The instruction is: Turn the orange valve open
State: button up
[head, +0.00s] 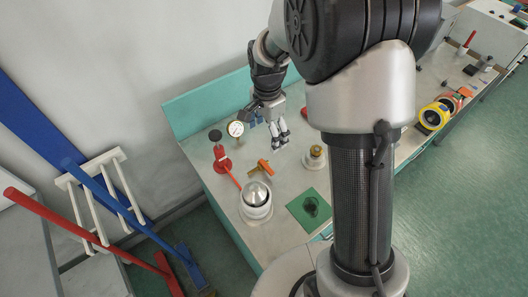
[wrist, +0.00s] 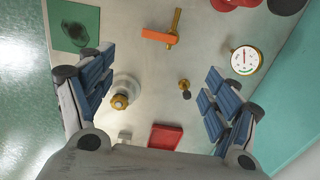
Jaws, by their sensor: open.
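The orange valve (head: 264,168) has a bar-like orange handle on a brass body and sits on the workbench. It also shows in the wrist view (wrist: 158,37), near the top centre, with its brass stem beside the orange bar. My gripper (head: 281,138) is above the bench, behind the valve and a little to its right in the head view. In the wrist view its blue-padded fingers (wrist: 156,70) are spread wide with nothing between them. The valve lies beyond the fingertips there, apart from both fingers.
A dial gauge (head: 236,128) and a red hand pump (head: 220,163) stand left of the valve. A white pot with a silver dome (head: 256,197) is in front. A brass-topped fitting (head: 316,151) stands right. A green mat (head: 308,212) lies nearby. A red block (wrist: 165,137) lies below my gripper.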

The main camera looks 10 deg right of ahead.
aim_at(267, 166)
notch_tip(267, 166, down, 16)
jog(key=b, duration=0.3)
jog(key=shift+f+b, duration=0.1)
jog(key=shift+b, duration=0.3)
jog(key=shift+c, duration=0.3)
jog(key=c, duration=1)
